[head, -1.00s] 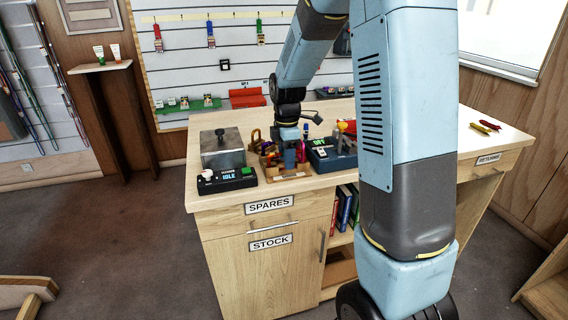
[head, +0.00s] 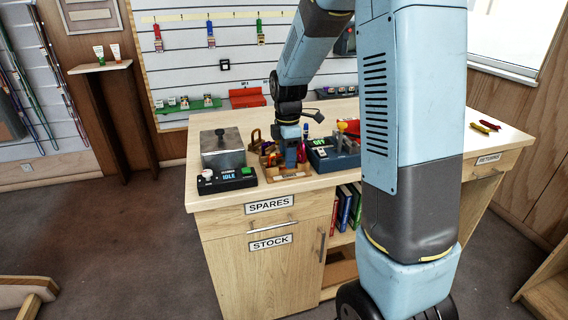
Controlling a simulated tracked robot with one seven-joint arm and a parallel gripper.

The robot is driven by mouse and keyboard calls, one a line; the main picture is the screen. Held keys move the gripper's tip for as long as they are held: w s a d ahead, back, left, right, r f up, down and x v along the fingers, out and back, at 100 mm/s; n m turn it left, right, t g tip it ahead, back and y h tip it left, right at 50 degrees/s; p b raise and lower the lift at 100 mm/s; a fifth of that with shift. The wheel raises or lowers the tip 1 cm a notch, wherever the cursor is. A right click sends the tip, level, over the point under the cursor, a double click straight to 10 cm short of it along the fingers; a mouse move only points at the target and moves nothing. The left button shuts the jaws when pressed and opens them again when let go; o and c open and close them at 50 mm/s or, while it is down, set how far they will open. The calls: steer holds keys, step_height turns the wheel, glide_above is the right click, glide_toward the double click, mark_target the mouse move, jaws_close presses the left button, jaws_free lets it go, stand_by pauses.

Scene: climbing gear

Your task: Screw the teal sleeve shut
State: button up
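My gripper (head: 291,166) points down at a small wooden tray (head: 290,177) of climbing gear on the counter. Its fingers are small and partly lost among the gear, so I cannot see whether they are open or shut, or on anything. A brass-coloured piece (head: 255,138) stands at the tray's back left. Red and orange pieces (head: 271,158) lie left of my gripper. I cannot make out a teal sleeve; it may be hidden by my gripper or too small to tell.
Left of the tray stands a grey metal box on a black base (head: 228,180) reading IDLE. Right of it is a dark blue device (head: 333,157) with a green display. Red and yellow pieces (head: 485,126) lie far right. The front left counter edge is close to the tray.

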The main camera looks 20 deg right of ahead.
steer(key=shift+r, duration=0.65)
steer(key=shift+r, duration=0.3)
steer(key=shift+w, duration=1.05)
steer(key=shift+s+f, duration=0.2)
steer(key=shift+f, duration=0.5)
steer(key=shift+s+f, duration=0.2)
steer(key=shift+f, duration=0.5)
steer(key=shift+s, duration=0.45)
